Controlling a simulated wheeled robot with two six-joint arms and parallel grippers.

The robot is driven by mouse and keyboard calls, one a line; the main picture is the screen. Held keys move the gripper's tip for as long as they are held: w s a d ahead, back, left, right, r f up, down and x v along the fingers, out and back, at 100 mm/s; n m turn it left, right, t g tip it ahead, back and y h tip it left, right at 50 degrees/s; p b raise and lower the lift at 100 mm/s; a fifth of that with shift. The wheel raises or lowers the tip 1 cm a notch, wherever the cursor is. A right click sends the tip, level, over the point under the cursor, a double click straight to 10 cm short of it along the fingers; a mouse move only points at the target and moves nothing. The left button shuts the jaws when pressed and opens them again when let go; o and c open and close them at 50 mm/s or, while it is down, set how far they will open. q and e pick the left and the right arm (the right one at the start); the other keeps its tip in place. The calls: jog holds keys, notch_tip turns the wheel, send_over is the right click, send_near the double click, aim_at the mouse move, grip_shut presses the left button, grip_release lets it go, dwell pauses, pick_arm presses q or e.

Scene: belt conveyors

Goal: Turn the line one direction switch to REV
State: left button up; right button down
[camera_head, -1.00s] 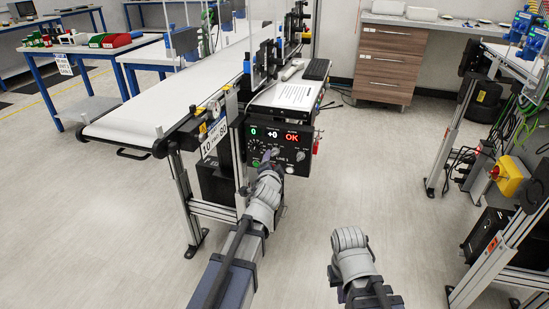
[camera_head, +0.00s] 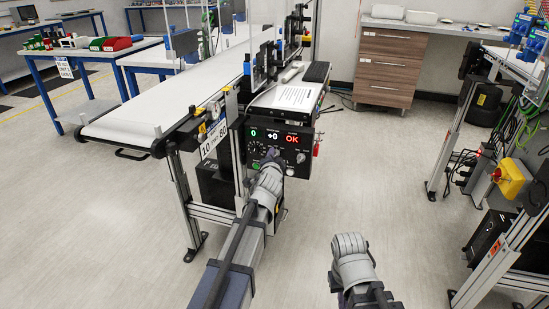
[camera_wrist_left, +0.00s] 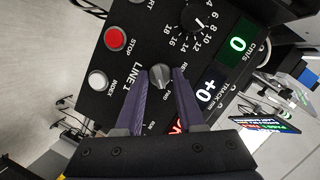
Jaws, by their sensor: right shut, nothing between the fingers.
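The LINE 1 control panel (camera_head: 292,158) is on the conveyor's near end, with lit displays. In the left wrist view, the grey direction switch (camera_wrist_left: 160,77) sits beside the LINE 1 lettering, with a partly covered REV label next to it. My left gripper (camera_wrist_left: 160,80) has its two purple fingers on either side of this knob. I cannot tell whether they press on it. In the head view, my left gripper (camera_head: 270,157) is at the panel's lower part and hides some of it. My right gripper (camera_head: 349,243) is shut and empty, low over the floor, away from the panel.
The conveyor belt (camera_head: 180,95) extends behind. A yellow box with a red button (camera_head: 511,178) is at right. The middle floor is clear.

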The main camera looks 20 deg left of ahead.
pick_arm(q)
grip_shut()
dwell(0.3)
jog(key=n+h, duration=0.2)
jog(key=n, duration=0.2)
jog(key=n+h, duration=0.2)
jog(key=n, duration=0.3)
jog(key=a+n+h, duration=0.1)
jog(key=n+h, duration=0.2)
jog(key=n, duration=0.1)
jog(key=shift+f+g, duration=0.1)
jog(key=shift+g, duration=0.2)
dwell(0.4)
jog(key=shift+n, duration=0.3)
jog(key=o, duration=0.5)
grip_release()
jog(key=shift+s, duration=0.15)
